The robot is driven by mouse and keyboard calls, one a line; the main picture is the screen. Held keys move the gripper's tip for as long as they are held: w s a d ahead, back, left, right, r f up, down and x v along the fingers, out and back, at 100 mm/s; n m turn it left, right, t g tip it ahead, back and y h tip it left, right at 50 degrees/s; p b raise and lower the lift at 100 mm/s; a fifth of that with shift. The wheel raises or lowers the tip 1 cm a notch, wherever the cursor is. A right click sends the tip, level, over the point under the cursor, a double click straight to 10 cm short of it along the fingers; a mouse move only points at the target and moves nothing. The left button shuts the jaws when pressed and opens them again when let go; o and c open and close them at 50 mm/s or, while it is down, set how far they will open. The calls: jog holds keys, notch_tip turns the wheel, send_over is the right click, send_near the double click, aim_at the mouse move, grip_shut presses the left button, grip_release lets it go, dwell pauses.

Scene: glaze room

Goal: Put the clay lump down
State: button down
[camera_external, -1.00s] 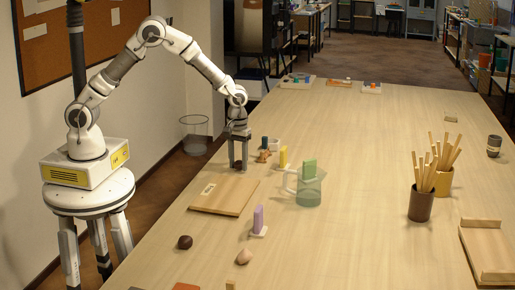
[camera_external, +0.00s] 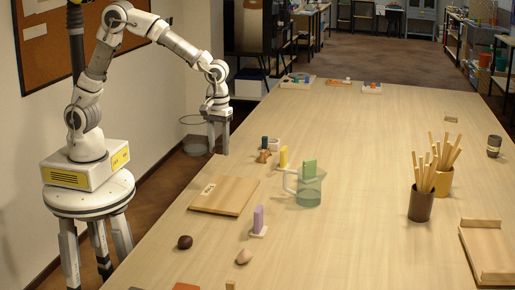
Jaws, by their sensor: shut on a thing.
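My gripper (camera_external: 218,151) points down at the table's left edge, beyond the wooden board. I cannot tell how high the fingertips are above the table (camera_external: 350,150). A dark brown lump (camera_external: 185,242) and a beige lump (camera_external: 244,257) lie apart on the near left part of the table, well away from my gripper.
The wooden board (camera_external: 224,195) lies nearer than my gripper. A small brown figure (camera_external: 264,157), a yellow block (camera_external: 283,157), a glass jug (camera_external: 308,189) and a purple block (camera_external: 259,220) stand to its right. Pots of sticks (camera_external: 421,204) stand farther right. The table's middle is clear.

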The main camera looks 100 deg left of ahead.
jog(key=s+d+r+m, duration=0.1)
jog(key=s+d+r, duration=0.1)
jog(key=d, duration=1.7)
jog(key=p, duration=0.1)
send_over(225, 198)
notch_tip(225, 198, down, 6)
jog(key=shift+s+f, duration=0.1)
jog(key=shift+f, duration=0.15)
jog(key=shift+a+f, duration=0.1)
jog(key=shift+f, duration=1.9)
jog(key=shift+f, duration=0.1)
jog(key=shift+f, duration=0.15)
jog(key=shift+c, duration=1.9)
grip_release()
